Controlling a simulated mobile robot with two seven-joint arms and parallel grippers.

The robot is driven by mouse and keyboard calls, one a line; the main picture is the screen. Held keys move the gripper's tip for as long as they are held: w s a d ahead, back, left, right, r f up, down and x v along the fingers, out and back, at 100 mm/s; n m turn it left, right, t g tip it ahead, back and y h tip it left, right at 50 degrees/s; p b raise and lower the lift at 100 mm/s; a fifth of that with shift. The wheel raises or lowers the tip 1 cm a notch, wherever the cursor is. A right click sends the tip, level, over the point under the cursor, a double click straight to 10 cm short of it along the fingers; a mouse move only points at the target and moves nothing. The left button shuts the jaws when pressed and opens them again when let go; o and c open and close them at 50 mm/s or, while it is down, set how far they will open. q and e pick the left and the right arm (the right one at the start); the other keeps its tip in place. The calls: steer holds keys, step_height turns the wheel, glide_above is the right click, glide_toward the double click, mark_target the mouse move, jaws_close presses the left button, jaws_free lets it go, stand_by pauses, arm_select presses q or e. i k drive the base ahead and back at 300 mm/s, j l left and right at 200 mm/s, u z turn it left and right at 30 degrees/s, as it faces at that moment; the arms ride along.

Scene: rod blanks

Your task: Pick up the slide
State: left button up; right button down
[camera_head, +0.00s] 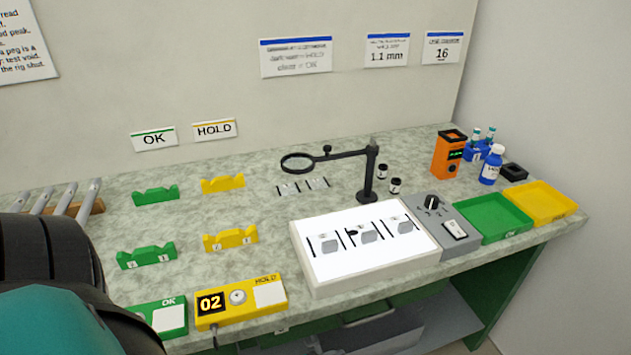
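No single slide stands out clearly. Several small grey pieces with dark marks, which may be slides, lie between black lines on a lit white panel (330,270); one is the middle grey piece (369,237). Two small flat pieces with dark edges (290,188) lie on the bench under a ring magnifier (298,162); they may also be slides. My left arm, black and teal, fills the lower left corner. Its gripper fingers do not show. My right gripper is not in view.
The magnifier's black stand (368,185) rises behind the panel. A grey control box (445,225), a green tray (493,218) and a yellow tray (541,203) sit to the right. Green and yellow rests (147,256) and a yellow HOLD box (240,303) stand left.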

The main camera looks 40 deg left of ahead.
mark_target(362, 235)
steer(key=k+u, duration=0.1)
steer(key=u, duration=0.7)
steer(key=i, duration=0.2)
